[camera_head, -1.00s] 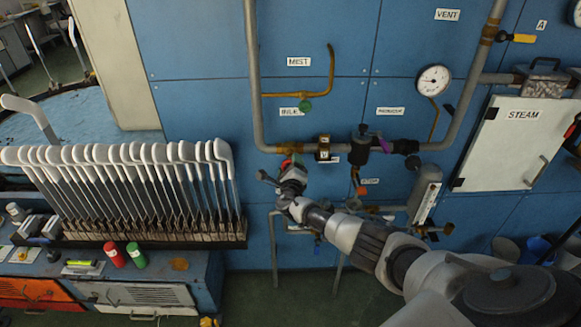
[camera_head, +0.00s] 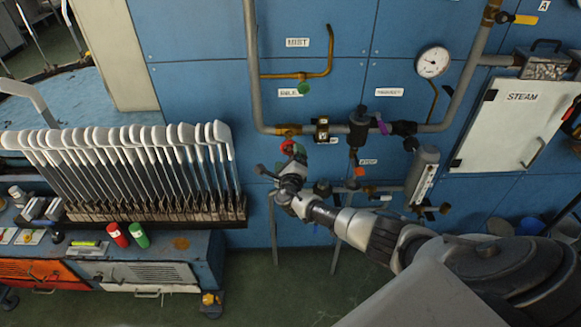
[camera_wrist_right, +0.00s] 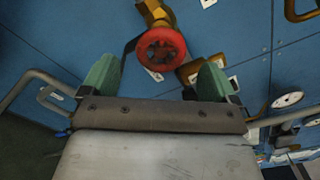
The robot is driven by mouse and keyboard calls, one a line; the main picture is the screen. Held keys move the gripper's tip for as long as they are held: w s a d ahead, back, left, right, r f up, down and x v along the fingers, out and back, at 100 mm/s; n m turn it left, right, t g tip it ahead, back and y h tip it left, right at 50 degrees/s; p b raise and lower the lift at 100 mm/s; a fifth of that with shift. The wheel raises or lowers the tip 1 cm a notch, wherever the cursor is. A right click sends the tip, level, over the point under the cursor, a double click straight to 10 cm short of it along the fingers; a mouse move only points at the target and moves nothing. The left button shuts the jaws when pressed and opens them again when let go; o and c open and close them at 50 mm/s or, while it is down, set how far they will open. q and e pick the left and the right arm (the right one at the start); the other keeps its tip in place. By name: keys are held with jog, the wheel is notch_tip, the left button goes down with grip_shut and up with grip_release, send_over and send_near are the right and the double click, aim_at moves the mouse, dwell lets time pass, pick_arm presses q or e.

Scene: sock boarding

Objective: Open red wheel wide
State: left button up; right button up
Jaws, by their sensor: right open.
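The red wheel (camera_wrist_right: 160,49) is a round handwheel on a brass valve (camera_wrist_right: 155,12) in the right wrist view. In the head view the wheel (camera_head: 288,147) shows small, below the grey pipe and just above my right gripper (camera_head: 278,175). In the right wrist view my right gripper (camera_wrist_right: 158,80) has two green fingers spread apart, left and right of the wheel. The wheel appears just ahead of the gap between them, and I see no clear contact. My left gripper is not in view.
Grey pipes (camera_head: 254,70) run over the blue wall panels, with a pressure gauge (camera_head: 433,62) at the right. A white STEAM cabinet (camera_head: 515,125) is further right.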

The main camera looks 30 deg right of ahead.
jog(key=v, duration=0.6)
dwell(0.4)
jog(key=s+a+f+m+g+y+b, duration=0.1)
jog(key=s+f+m+g+y, duration=0.15)
jog(key=s+f+m, duration=0.65)
jog(key=s+a+f+m+g+y+b, duration=0.1)
jog(key=s+f+m+g, duration=0.4)
jog(key=f, duration=0.8)
jog(key=s+a+f+m+g+y+b, duration=0.15)
jog(key=s+f+m, duration=0.25)
jog(key=s+f, duration=0.55)
jog(key=s+a+f+m+g+y+b, duration=0.1)
jog(key=s+a+f+m, duration=0.2)
jog(key=s, duration=0.6)
jog(key=s+a+f+m+g+y, duration=0.1)
jog(key=s+a+f+m+g, duration=0.1)
jog(key=s+f+m, duration=0.4)
jog(key=s+a+f+m+g+y+b, duration=0.1)
jog(key=s+a+f+m, duration=0.3)
jog(key=s+m, duration=0.6)
jog(key=s+f+g+y, duration=0.1)
jog(key=s, duration=0.2)
jog(key=shift+s+a+f+m+b, duration=0.35)
jog(key=shift+m, duration=0.05)
